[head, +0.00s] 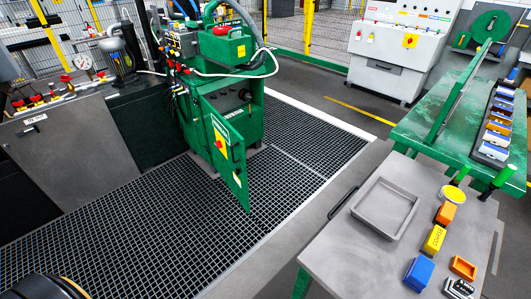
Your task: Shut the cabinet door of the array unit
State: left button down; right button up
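The green array unit cabinet (235,52) stands on the dark floor grating in the upper middle of the head view. Its green door (236,172) stands open, swung out from the cabinet's front toward me over the grating. The door has a yellow and red label and a small red mark near its free edge. Part of the cabinet's lower front shows beside the door, and the door hides some of it. Neither of my grippers is in view, and nothing visible touches the door.
A grey console (65,140) stands at the left. A grey worktable (340,240) with a tray (385,207) and several coloured boxes is at the lower right. A green bench (435,130) and white control cabinet (385,85) stand behind it. The grating (150,230) before the door is clear.

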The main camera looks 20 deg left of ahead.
aim_at(221, 156)
jog(key=i+j+z, duration=0.2)
jog(key=j+z, duration=0.15)
jog(key=j, duration=0.6)
jog(key=j+z, duration=0.4)
jog(key=j, duration=0.6)
jog(key=i, duration=0.05)
